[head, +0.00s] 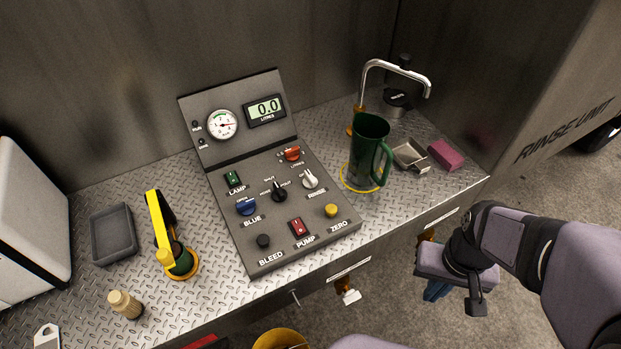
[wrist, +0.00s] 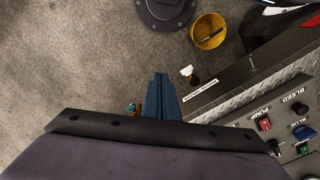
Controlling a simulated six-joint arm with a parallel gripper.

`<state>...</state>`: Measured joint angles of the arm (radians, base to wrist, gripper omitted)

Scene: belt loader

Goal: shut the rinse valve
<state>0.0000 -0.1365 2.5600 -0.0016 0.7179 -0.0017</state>
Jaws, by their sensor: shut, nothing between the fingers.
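A white knob (head: 310,179) labelled RINSE sits on the right side of the sloped control panel; its setting is too small to read. A valve with a white handle and brass body (head: 347,292) hangs under the bench front edge, and it also shows in the wrist view (wrist: 188,72). A second brass fitting (head: 428,235) is under the bench further right, partly hidden. I cannot tell from the small labels which is the rinse valve. My gripper (head: 436,292) is shut and empty, pointing down over the floor in front of the bench; its blue fingers show in the wrist view (wrist: 160,78).
The panel (head: 230,205) carries several knobs and switches. A yellow-handled nozzle (head: 160,225), a grey tray (head: 112,235) and a pink sponge (head: 445,155) are on the bench. A yellow bucket (wrist: 209,31) is on the floor.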

